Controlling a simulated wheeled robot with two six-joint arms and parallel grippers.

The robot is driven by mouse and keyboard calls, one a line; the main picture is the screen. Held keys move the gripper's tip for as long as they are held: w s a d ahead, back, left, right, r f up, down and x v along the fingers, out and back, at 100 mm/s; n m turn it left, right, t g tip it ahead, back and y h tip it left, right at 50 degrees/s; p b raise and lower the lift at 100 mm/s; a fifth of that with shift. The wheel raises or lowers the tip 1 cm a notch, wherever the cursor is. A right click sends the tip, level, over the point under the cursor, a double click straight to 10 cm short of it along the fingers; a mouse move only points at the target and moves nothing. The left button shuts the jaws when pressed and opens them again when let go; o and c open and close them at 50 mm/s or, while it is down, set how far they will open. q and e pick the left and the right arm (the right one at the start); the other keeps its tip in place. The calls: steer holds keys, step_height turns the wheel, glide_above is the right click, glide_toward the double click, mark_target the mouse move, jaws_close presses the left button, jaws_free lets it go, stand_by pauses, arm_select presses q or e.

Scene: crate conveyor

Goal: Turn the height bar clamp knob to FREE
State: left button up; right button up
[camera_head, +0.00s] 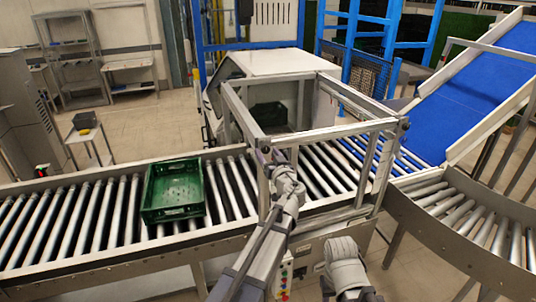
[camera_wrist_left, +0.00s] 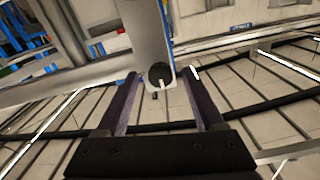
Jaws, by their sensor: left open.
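The clamp knob (camera_wrist_left: 160,73) is a round black knob with a pale pointer mark, at the end of a grey bar (camera_wrist_left: 150,35) in the left wrist view. Its pointer mark points towards the bottom of that picture. My left gripper (camera_wrist_left: 160,76) is open, with one finger on each side of the knob and visible gaps between. I cannot tell how far the fingertips reach along it. In the head view my left gripper (camera_head: 263,148) is at the front left post of the metal frame (camera_head: 318,134), where I cannot make out the knob. My right gripper is out of view.
A green crate (camera_head: 174,212) sits on the roller conveyor (camera_head: 97,215) left of the frame. A dark crate (camera_head: 268,115) shows behind the frame. A blue belt (camera_head: 480,90) slopes up at the right. A blue label (camera_wrist_left: 240,27) is too small to read.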

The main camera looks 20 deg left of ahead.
arm_select(q)
steer(key=shift+w+a, duration=0.1)
jaws_close()
stand_by(0.6)
